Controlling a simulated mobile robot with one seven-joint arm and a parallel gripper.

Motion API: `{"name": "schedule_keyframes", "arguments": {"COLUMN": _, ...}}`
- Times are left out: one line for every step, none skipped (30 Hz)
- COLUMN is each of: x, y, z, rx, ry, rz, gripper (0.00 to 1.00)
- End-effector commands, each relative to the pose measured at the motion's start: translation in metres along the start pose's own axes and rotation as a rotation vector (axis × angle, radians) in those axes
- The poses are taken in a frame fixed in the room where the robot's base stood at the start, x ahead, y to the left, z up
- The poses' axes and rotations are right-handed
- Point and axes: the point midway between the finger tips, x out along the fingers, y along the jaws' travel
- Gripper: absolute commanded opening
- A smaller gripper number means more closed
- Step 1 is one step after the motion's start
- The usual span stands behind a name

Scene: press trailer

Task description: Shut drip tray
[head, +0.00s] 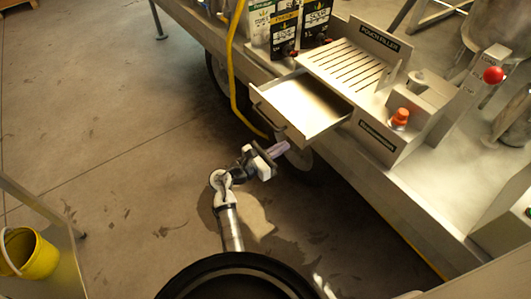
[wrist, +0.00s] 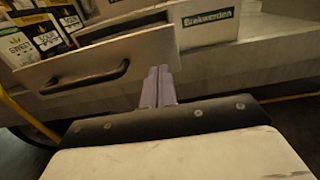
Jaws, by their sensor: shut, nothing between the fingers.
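The drip tray (head: 304,105) is a shallow metal drawer, pulled out from under the slotted grate of the pouch filler in the head view. In the wrist view its flat front panel (wrist: 110,65) carries a dark bar handle (wrist: 84,79). My gripper (head: 284,148) is shut with nothing between its fingers. It is in front of the tray, at its near side. In the wrist view the fingers (wrist: 158,82) point forward close to the right end of the front panel. I cannot tell whether they touch it.
The filler body (head: 378,140) with an orange-red knob (head: 401,116) stands right of the tray. Printed cartons (head: 285,32) stand behind it. A yellow hose (head: 232,65) hangs over the trailer edge at left. A yellow bucket (head: 36,255) is lower left. The floor left is clear.

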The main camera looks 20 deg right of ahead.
Motion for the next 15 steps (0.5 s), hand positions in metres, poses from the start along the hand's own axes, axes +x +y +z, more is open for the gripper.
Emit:
{"name": "schedule_keyframes", "arguments": {"x": 0.009, "y": -0.001, "z": 0.003, "rx": -0.001, "ry": 0.000, "rz": -0.002, "gripper": 0.00}}
{"name": "schedule_keyframes", "arguments": {"x": 0.013, "y": -0.001, "z": 0.002, "rx": -0.002, "ry": 0.000, "rz": -0.002, "gripper": 0.00}}
{"name": "schedule_keyframes", "arguments": {"x": 0.018, "y": 0.000, "z": 0.002, "rx": -0.002, "ry": 0.000, "rz": -0.001, "gripper": 0.00}}
{"name": "schedule_keyframes", "arguments": {"x": 0.021, "y": 0.000, "z": 0.002, "rx": -0.001, "ry": 0.000, "rz": -0.001, "gripper": 0.00}}
{"name": "schedule_keyframes", "arguments": {"x": 0.024, "y": 0.000, "z": 0.002, "rx": -0.001, "ry": 0.000, "rz": -0.001, "gripper": 0.00}}
{"name": "schedule_keyframes", "arguments": {"x": 0.027, "y": 0.000, "z": 0.002, "rx": -0.001, "ry": 0.000, "rz": 0.000, "gripper": 0.00}}
{"name": "schedule_keyframes", "arguments": {"x": 0.029, "y": 0.000, "z": 0.001, "rx": -0.001, "ry": 0.000, "rz": 0.000, "gripper": 0.00}}
{"name": "schedule_keyframes", "arguments": {"x": 0.031, "y": 0.000, "z": 0.001, "rx": -0.001, "ry": 0.000, "rz": 0.000, "gripper": 0.00}}
{"name": "schedule_keyframes", "arguments": {"x": 0.032, "y": 0.000, "z": 0.000, "rx": -0.001, "ry": 0.000, "rz": 0.000, "gripper": 0.00}}
{"name": "schedule_keyframes", "arguments": {"x": 0.033, "y": 0.000, "z": 0.000, "rx": -0.001, "ry": 0.000, "rz": 0.000, "gripper": 0.00}}
{"name": "schedule_keyframes", "arguments": {"x": 0.033, "y": 0.000, "z": 0.000, "rx": -0.001, "ry": 0.000, "rz": 0.000, "gripper": 0.00}}
{"name": "schedule_keyframes", "arguments": {"x": 0.034, "y": 0.000, "z": 0.000, "rx": -0.001, "ry": 0.000, "rz": 0.001, "gripper": 0.00}}
{"name": "schedule_keyframes", "arguments": {"x": 0.034, "y": 0.000, "z": 0.000, "rx": 0.000, "ry": 0.000, "rz": 0.001, "gripper": 0.00}}
{"name": "schedule_keyframes", "arguments": {"x": 0.034, "y": 0.000, "z": 0.000, "rx": 0.000, "ry": 0.000, "rz": 0.001, "gripper": 0.00}}
{"name": "schedule_keyframes", "arguments": {"x": 0.034, "y": 0.000, "z": 0.000, "rx": 0.000, "ry": 0.000, "rz": 0.001, "gripper": 0.00}}
